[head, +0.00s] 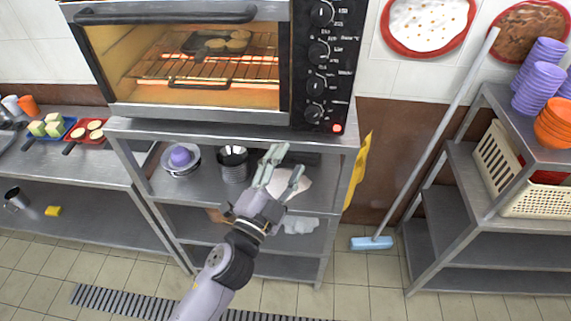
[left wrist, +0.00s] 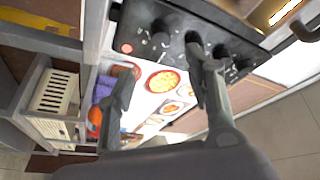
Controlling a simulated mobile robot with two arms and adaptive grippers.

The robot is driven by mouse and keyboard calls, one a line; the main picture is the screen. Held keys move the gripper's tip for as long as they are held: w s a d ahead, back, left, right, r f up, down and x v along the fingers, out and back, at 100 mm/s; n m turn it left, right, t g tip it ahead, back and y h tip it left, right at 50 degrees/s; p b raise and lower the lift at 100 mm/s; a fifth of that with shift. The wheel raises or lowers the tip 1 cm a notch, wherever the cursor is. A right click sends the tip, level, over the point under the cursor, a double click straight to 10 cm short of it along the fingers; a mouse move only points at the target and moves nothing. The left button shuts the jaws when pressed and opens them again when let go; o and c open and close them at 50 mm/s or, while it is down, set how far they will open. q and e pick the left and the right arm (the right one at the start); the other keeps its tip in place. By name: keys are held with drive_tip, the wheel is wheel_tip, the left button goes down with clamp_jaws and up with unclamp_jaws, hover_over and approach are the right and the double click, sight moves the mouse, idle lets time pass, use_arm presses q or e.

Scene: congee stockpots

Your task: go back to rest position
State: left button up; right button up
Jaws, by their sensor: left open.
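My left gripper (head: 283,168) is in the head view in front of the metal shelf unit, just below the oven. Its fingers are spread apart with nothing between them. In the left wrist view, the same gripper (left wrist: 165,85) shows its two fingers apart, with the oven's dark control panel and the wall behind them. My right gripper is not in either view.
The lit oven (head: 200,112) stands on the metal shelf unit (head: 130,128). Below are a metal pot (head: 233,172) and bowls. A mop (head: 372,243) leans near the right rack, which holds a cream basket (head: 500,170).

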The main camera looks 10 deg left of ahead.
use_arm(q)
drive_tip(key=shift+s, duration=0.1)
idle(0.4)
